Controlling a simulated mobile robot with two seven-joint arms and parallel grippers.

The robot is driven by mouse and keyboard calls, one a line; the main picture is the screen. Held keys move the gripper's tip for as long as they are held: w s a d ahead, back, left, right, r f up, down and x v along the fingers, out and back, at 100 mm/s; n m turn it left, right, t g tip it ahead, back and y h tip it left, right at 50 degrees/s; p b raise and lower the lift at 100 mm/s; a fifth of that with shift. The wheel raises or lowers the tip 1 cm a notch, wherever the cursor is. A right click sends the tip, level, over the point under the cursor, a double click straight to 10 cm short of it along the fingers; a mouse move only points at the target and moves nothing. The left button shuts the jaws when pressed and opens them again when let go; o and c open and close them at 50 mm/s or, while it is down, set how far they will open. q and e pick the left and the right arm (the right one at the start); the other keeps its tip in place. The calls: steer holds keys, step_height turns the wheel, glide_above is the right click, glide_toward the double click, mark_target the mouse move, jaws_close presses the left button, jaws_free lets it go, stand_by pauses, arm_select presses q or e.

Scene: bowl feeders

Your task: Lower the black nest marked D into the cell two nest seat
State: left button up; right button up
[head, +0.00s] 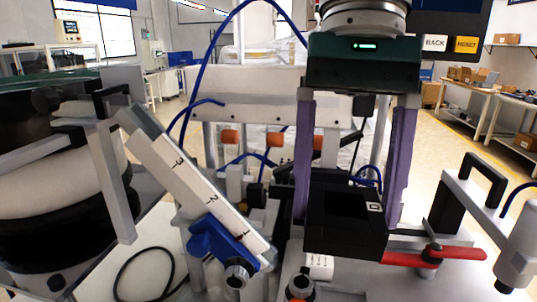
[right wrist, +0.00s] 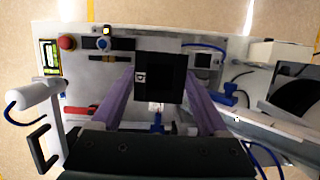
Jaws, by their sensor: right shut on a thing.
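The black nest (head: 345,222) is a dark square block with a small white mark on its right side; the letter is too small to read surely. My right gripper (head: 348,212) points down and is shut on this nest, one purple finger on each side. In the right wrist view the nest (right wrist: 172,77) sits between the fingertips, its white mark at its left edge. The nest hangs above the grey machine top; the gap under it is hard to judge. The cell two nest seat is not clearly visible, probably hidden by the nest. My left gripper is not in view.
A red lever (head: 435,254) lies close to the nest's right. An inclined numbered rail (head: 185,175) with a blue clamp (head: 222,243) stands left. A black and white bowl feeder (head: 50,190) fills the far left. A white handled part (head: 480,205) stands at right.

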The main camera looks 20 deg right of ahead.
mark_target(338, 252)
steer(key=shift+w+d+f+m+t+y+b, duration=0.15)
steer(key=shift+w+d+f+m+t+b, duration=0.45)
steer(key=shift+f+m, duration=2.15)
steer(key=shift+w+d+f+m+t+y+b, duration=0.15)
steer(key=shift+d+f+m+t+b, duration=0.9)
steer(key=shift+f+m, duration=1.75)
steer(key=shift+w+d+f+m+t+y+b, duration=0.25)
steer(key=shift+d+f+m+t, duration=0.6)
steer(key=shift+f+m, duration=1.9)
steer(key=shift+d+m+g+b, duration=0.3)
steer(key=shift+m+b, duration=0.3)
steer(key=shift+b, duration=0.15)
arm_select(q)
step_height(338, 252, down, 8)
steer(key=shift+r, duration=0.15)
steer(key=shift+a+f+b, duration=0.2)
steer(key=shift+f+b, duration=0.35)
steer(key=shift+b, duration=0.05)
arm_select(e)
steer(key=shift+f, duration=0.6)
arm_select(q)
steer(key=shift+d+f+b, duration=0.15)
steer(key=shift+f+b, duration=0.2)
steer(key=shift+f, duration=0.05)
arm_select(e)
steer(key=shift+f, duration=0.4)
steer(key=o, duration=1.5)
